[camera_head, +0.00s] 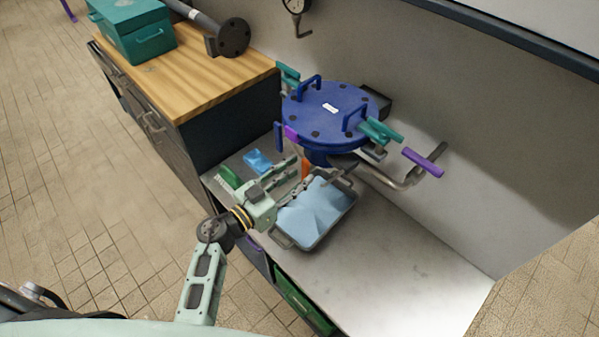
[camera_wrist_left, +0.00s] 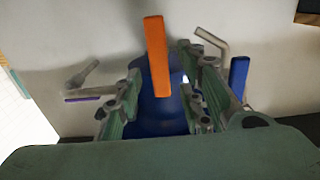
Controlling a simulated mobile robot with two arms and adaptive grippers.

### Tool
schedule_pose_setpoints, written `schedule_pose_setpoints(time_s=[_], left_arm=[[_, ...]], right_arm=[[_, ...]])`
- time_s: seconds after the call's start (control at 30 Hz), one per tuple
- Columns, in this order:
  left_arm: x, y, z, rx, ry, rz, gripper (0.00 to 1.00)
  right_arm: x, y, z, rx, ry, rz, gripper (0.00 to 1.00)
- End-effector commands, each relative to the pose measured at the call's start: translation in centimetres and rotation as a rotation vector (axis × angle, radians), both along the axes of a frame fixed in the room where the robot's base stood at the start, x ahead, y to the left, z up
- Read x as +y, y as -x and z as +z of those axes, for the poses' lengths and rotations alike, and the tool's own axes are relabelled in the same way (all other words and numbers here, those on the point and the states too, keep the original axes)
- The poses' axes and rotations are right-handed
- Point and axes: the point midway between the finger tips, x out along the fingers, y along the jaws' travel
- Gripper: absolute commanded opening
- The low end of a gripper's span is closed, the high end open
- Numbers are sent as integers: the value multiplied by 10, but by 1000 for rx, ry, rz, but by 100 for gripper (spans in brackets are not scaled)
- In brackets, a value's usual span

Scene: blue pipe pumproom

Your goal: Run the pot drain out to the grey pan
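The pot (camera_head: 325,112) is a dark blue round vessel with a bolted lid, at the back of the pale bench. A small orange lever (camera_head: 306,168) shows under its near side. In the left wrist view the lever (camera_wrist_left: 157,58) stands upright in front of the blue pot body (camera_wrist_left: 158,115). The grey pan (camera_head: 318,241) sits on the bench below the pot, with light blue cloth-like material in it. My left gripper (camera_head: 303,171) is open over the pan's left side, its fingers pointing at the pot. The lever shows between the spread fingers (camera_wrist_left: 160,80), with gaps. My right gripper is out of view.
A bent metal pipe (camera_head: 400,181) runs to the right. A wooden-topped cabinet (camera_head: 190,85) with a teal box stands left. The right bench (camera_head: 420,265) is clear.

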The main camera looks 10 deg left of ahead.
Motion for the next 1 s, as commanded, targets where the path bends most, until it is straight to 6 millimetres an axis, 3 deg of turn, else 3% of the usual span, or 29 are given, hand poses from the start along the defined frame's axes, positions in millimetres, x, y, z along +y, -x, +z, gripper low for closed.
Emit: schedule_pose_setpoints(time_s=[0.4, 0.8, 1.0], left_arm=[[-6, -9, 0, 0, -1, 0, 36], [-6, -9, 0, 0, -1, 0, 1], [-6, -9, 0, 0, -2, 0, 0]], right_arm=[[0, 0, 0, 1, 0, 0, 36], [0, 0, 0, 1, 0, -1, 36], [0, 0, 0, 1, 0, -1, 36]])
